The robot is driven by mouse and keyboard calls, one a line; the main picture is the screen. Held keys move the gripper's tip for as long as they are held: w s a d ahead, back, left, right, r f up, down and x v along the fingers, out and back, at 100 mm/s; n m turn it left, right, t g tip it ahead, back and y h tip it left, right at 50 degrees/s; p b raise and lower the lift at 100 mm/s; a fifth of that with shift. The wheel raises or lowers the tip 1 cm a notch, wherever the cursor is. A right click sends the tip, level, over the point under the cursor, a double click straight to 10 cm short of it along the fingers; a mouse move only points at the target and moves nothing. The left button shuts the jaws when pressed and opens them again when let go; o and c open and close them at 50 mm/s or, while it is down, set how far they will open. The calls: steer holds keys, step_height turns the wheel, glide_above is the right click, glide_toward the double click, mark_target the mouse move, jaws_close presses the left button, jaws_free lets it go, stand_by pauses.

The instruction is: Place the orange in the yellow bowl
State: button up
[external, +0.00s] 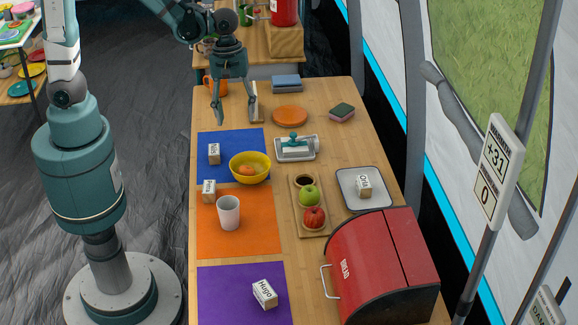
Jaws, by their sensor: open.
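The yellow bowl (263,177) stands on the near part of the blue mat, close to the orange mat. The orange (246,170) lies inside the bowl, below its rim. My gripper (236,118) is open, with its fingers pointing down and spread apart. It hangs beyond the bowl in the picture, near the far end of the table, apart from the bowl and the orange. I see nothing between its fingers.
A white cup (229,213) stands just nearer than the bowl. A small box (209,191) is beside it. A wooden board (302,225) holds apples. A red bread box (385,265) fills the near right.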

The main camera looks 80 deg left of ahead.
steer(key=s+a+r+m+t, duration=0.3)
steer(key=s+r+m, duration=0.3)
steer(key=r+m, duration=0.2)
steer(key=s+a+r+m+t+y, duration=0.1)
steer(key=s+a+r+m+t, duration=0.2)
steer(key=s+r+m, duration=0.4)
steer(key=shift+s+r+m+y, duration=0.2)
steer(key=shift+r+m+y, duration=0.1)
steer(key=shift+r+m, duration=0.45)
steer(key=shift+a, duration=0.1)
